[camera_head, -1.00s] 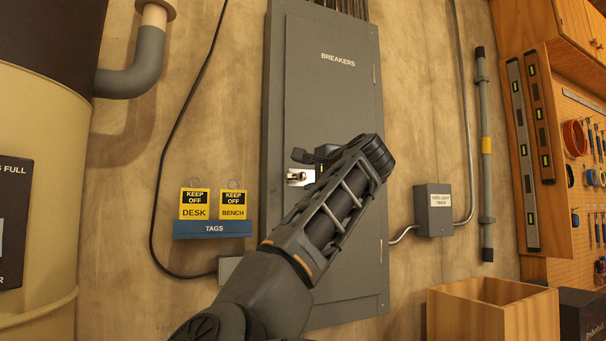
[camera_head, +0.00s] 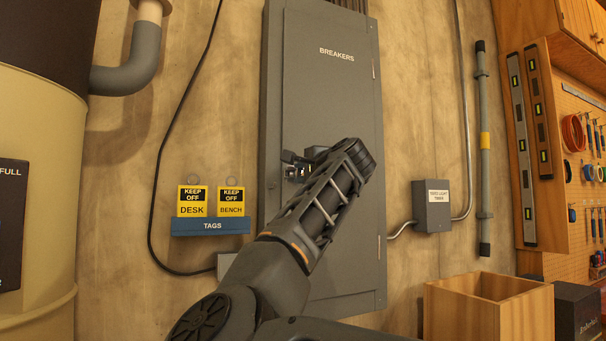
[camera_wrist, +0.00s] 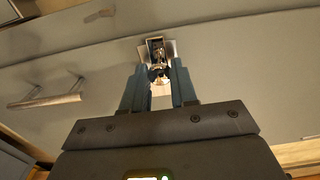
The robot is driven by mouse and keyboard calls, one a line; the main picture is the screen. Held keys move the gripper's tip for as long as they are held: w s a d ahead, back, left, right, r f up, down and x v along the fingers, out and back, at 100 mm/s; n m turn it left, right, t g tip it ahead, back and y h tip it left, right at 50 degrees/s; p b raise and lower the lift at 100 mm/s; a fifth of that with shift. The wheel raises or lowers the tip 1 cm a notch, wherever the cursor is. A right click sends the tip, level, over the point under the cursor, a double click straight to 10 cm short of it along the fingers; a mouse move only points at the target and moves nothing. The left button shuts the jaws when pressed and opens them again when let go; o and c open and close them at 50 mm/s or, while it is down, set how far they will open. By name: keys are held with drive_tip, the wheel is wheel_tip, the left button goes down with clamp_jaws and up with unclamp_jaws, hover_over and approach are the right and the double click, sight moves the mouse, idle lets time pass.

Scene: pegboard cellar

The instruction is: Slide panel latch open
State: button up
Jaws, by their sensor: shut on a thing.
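The grey breaker panel (camera_head: 345,105), labelled BREAKERS, stands closed on the wall. Its small metal latch (camera_head: 293,173) sits at the left edge of the door, partly hidden by my gripper. In the wrist view the latch (camera_wrist: 157,50) shows as a shiny piece in a square metal plate, just at the ends of my fingers. My gripper (camera_wrist: 160,80) is shut on the latch, with one blue-grey finger on each side of it. In the head view my gripper (camera_head: 290,163) reaches the latch from the right; its fingertips are hard to make out.
A blue rack (camera_head: 210,227) with yellow KEEP OFF tags hangs left of the panel. A grey timer box (camera_head: 432,207) is on the wall to the right. An open wooden box (camera_head: 462,318) stands at lower right. A bar handle (camera_wrist: 45,100) shows in the wrist view.

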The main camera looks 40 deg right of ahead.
clamp_jaws()
drive_tip(key=d, duration=0.1)
drive_tip(key=s+d, duration=0.1)
drive_tip(key=d, duration=0.1)
drive_tip(key=shift+d, duration=0.15)
drive_tip(key=o, duration=0.6)
unclamp_jaws()
drive_tip(key=shift+b+v, duration=1.05)
drive_tip(key=shift+v, duration=2.8)
